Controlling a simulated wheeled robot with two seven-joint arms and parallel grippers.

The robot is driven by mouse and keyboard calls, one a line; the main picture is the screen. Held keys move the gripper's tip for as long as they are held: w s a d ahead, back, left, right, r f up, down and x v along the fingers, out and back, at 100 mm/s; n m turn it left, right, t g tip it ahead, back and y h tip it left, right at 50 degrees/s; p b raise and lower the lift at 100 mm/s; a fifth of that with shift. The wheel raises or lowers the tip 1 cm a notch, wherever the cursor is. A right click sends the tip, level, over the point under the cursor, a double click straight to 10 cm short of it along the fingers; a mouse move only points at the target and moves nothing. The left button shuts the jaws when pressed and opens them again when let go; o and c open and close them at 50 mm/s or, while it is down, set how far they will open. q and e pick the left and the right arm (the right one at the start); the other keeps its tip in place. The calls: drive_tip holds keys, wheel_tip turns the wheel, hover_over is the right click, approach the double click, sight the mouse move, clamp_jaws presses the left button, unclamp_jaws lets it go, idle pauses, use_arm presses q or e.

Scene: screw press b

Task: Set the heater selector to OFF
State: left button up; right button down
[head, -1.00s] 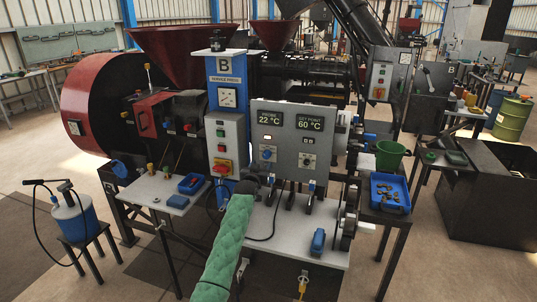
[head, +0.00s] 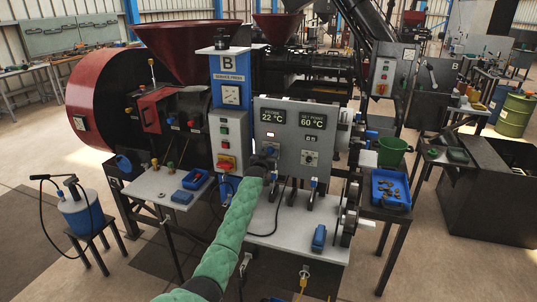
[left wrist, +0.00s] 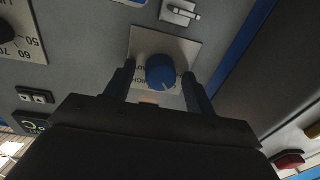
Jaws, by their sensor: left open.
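The left wrist view, upside down to the panel, shows a blue round knob (left wrist: 160,70) on a pale label plate (left wrist: 148,45). A small light mark shows near the knob's lower edge; the plate's lettering is mostly hidden and unreadable. My left gripper (left wrist: 158,78) is open, one finger on each side of the knob, with gaps visible. In the head view my left gripper (head: 268,158) is at the lower left of the grey control panel (head: 291,160) and covers the knob. My right gripper is not in view.
Right of the knob, the panel has another dial (head: 311,157) under the 60 °C display. A red-and-yellow switch (head: 226,163) sits on the box to the left. Levers stand below the panel. A white table (head: 290,238) lies beneath.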

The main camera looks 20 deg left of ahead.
use_arm(q)
drive_tip(key=c, duration=0.9)
drive_tip(key=shift+c, duration=0.4)
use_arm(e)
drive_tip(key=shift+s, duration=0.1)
use_arm(q)
drive_tip(key=shift+n, duration=0.3)
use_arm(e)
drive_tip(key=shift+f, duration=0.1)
use_arm(q)
drive_tip(key=shift+a+r+n+b, duration=0.1)
drive_tip(key=shift+n+b, duration=0.8)
drive_tip(key=shift+n, duration=0.9)
drive_tip(key=shift+a+n+b, duration=0.1)
drive_tip(key=shift+n+b, duration=0.8)
drive_tip(key=shift+n, duration=0.9)
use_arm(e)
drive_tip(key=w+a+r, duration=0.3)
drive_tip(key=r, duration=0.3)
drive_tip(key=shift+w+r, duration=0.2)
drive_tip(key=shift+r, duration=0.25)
